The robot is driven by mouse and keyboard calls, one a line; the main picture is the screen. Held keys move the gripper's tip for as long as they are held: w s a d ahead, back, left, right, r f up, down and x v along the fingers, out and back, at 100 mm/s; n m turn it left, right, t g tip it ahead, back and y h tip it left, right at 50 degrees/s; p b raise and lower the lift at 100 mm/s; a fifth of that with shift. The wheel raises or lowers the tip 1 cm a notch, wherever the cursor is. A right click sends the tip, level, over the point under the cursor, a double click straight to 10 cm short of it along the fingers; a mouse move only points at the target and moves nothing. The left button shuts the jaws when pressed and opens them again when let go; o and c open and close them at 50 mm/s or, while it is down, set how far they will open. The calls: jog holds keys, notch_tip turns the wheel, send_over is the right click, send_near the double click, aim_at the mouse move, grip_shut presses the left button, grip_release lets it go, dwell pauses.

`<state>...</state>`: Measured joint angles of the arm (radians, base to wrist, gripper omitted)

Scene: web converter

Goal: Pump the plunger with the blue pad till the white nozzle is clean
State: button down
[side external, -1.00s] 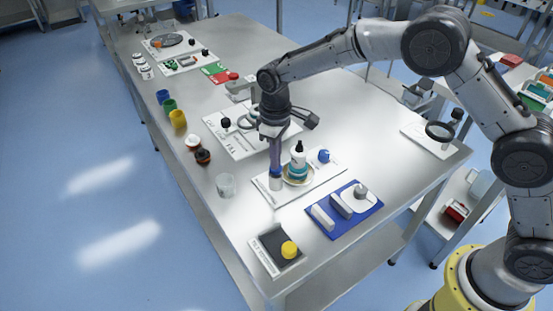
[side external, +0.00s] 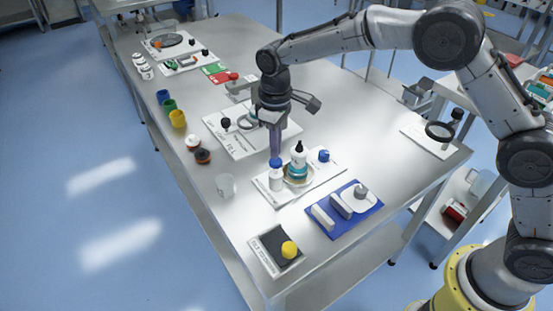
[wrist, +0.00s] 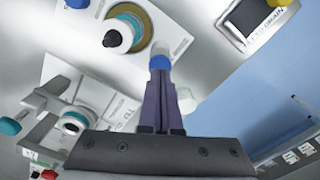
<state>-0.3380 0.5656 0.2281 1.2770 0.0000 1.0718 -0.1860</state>
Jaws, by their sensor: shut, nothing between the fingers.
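The plunger's blue pad (side external: 276,162) tops a white cylinder (side external: 276,182) at the left of a white board. My gripper (side external: 275,156) points down just above the pad; its purple fingers are shut with nothing between them. In the wrist view, the fingertips (wrist: 160,72) overlap the blue pad (wrist: 159,62), so I cannot tell whether they touch. Right of the plunger stands a white, nozzle-like piece (side external: 298,157) with a dark tip, on a teal-ringed base (side external: 297,171). The dark tip (wrist: 111,39) also shows in the wrist view.
A blue knob (side external: 323,155) stands at the board's right. A clear cup (side external: 225,185) is left of the plunger. A blue tray (side external: 330,226) with grey blocks and a dark tray (side external: 267,246) with a yellow knob lie in front. Another fixture board (side external: 232,141) is behind.

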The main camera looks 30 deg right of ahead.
dwell(0.5)
notch_tip(320, 180, up, 6)
dwell(0.6)
jog(key=s+d+r+m+t, duration=0.15)
jog(key=d+r, duration=0.35)
jog(key=r, duration=0.5)
jog(key=s+d+r+m+t, duration=0.1)
jog(key=s+d+r, duration=0.3)
jog(key=s, duration=0.2)
jog(key=s+d+r+t, duration=0.2)
jog(key=s+d+r, duration=0.15)
jog(key=s, duration=0.25)
jog(key=s+d+f+m+t, duration=0.15)
jog(key=s+d, duration=0.25)
jog(key=s, duration=0.9)
jog(key=s+f+m, duration=0.2)
jog(key=s+f, duration=0.4)
jog(key=f, duration=0.2)
jog(key=shift+d, duration=0.35)
